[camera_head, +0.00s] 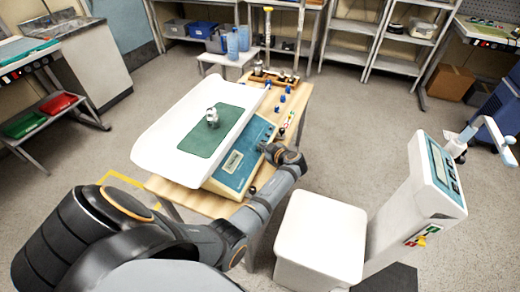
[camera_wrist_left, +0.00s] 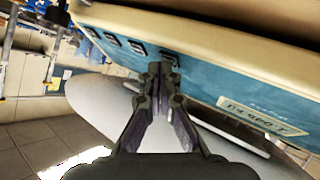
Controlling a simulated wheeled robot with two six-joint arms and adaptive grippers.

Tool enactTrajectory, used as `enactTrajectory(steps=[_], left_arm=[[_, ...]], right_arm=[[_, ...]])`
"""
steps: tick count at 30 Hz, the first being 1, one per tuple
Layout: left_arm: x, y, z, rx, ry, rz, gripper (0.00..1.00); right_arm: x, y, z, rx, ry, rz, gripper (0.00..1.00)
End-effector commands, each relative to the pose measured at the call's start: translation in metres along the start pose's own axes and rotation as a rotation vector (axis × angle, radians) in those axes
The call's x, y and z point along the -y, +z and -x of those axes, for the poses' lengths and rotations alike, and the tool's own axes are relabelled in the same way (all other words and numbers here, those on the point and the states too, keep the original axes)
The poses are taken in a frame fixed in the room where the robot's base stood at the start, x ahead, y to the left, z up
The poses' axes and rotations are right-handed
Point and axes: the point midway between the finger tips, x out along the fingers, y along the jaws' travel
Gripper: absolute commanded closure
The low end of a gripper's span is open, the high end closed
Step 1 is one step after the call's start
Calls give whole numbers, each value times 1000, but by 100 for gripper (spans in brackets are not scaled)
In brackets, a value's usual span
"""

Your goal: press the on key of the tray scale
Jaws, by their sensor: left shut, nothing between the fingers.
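The tray scale has a long white tray (camera_head: 165,140) with a green mat (camera_head: 222,138) and a blue, cream-edged control panel (camera_head: 245,160) on the wooden table. A small metal object (camera_head: 212,117) stands on the mat. My left gripper (camera_head: 266,149) is at the panel's right side. In the left wrist view the fingers (camera_wrist_left: 158,70) are shut and empty, with their tips close to the nearest dark key (camera_wrist_left: 169,58). Whether they touch it I cannot tell. More keys (camera_wrist_left: 138,49) run in a row to the left. A pale label (camera_wrist_left: 262,118) is on the panel. My right gripper is not in view.
Several small blue-topped items (camera_head: 282,98) and metal weights lie on the wooden table (camera_head: 170,194) behind the panel. Shelves line the back wall. The floor between is clear.

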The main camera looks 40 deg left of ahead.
Motion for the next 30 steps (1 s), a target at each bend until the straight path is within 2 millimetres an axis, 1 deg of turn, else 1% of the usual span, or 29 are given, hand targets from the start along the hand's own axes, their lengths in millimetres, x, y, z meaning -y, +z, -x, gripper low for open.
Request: enactTrajectory(steps=[6,13,17,30], left_arm=[[-6,-5,8,0,1,1,100],[-6,-6,8,0,0,0,100],[-9,-9,12,0,1,1,100],[-34,-35,47,1,1,2,100]], right_arm=[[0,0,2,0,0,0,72],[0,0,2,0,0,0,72],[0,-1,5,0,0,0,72],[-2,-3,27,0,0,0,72]])
